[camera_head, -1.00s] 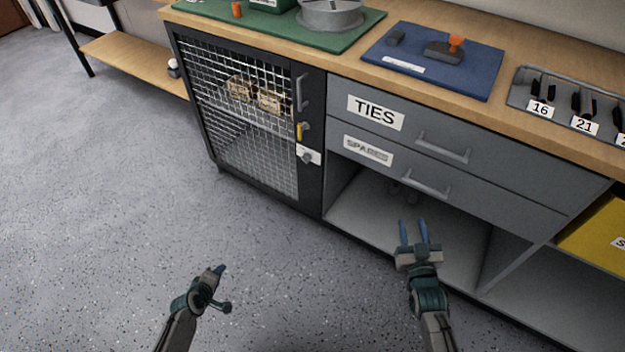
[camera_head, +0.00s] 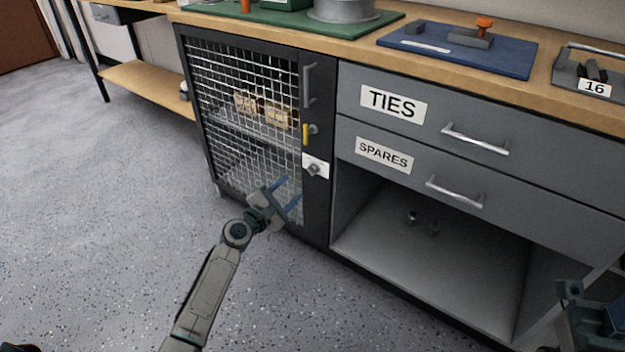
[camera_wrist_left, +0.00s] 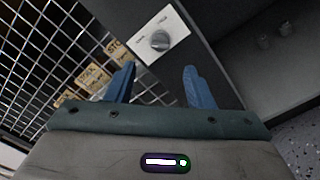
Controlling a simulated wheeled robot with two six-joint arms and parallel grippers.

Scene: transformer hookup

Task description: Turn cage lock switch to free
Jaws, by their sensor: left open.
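The cage lock switch is a round grey knob (camera_head: 313,170) on a white plate (camera_head: 323,163), on the dark right-hand frame of the mesh cage door (camera_head: 248,130). In the left wrist view the knob (camera_wrist_left: 160,40) is ahead of the fingers. The small print on its plate (camera_wrist_left: 174,24) is too blurred to read surely, and I cannot tell where the knob points. My left gripper (camera_head: 291,192) is open and empty, below and left of the knob and apart from it. Its two blue fingers (camera_wrist_left: 160,86) spread below the knob in the wrist view. Only part of my right arm shows.
A yellow latch piece (camera_head: 306,134) and a vertical grey handle (camera_head: 308,85) are above the switch. Boxes (camera_head: 262,106) stand behind the mesh. Right of the cage are drawers labelled TIES (camera_head: 393,104) and SPARES (camera_head: 384,154), with protruding handles, above an open shelf (camera_head: 440,265).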

